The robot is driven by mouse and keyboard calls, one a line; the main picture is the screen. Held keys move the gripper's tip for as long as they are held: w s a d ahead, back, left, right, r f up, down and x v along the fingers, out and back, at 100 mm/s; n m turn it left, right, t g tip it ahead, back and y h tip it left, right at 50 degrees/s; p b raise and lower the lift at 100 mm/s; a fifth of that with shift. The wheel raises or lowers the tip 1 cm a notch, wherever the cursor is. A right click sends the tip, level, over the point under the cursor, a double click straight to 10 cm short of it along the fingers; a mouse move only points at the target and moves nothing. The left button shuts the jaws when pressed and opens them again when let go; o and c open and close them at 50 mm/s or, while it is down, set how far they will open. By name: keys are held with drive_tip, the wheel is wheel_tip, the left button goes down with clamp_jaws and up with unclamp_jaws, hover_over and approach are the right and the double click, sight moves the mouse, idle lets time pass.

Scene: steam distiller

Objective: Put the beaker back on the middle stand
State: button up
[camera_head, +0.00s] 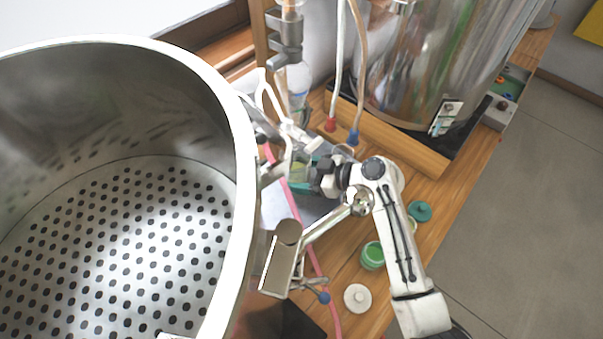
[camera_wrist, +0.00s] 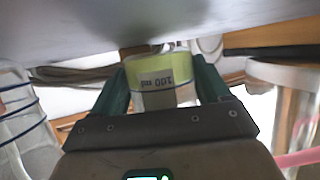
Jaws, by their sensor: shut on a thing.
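I cannot tell which support is the middle stand, or whether the beaker touches anything below.
A large perforated steel pot (camera_head: 120,240) fills the left. A shiny steel vessel (camera_head: 415,60) stands on a wooden base at the back. A green-lidded jar (camera_head: 372,256) and a white lid (camera_head: 357,298) lie on the wooden table. A pink hose (camera_head: 313,262) runs past my arm.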

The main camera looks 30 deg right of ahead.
drive_tip(key=shift+f, duration=0.45)
drive_tip(key=shift+f, duration=0.15)
drive_tip(key=o, duration=1)
drive_tip(key=shift+c, duration=0.2)
drive_tip(key=shift+r, duration=0.2)
drive_tip(key=shift+s+d, duration=0.2)
drive_tip(key=shift+d, duration=0.05)
drive_tip(key=b+v, duration=0.1)
drive_tip(key=v, duration=1)
drive_tip(key=shift+s+r+b, duration=0.1)
drive_tip(key=shift+s+b, duration=0.15)
drive_tip(key=shift+b, duration=0.1)
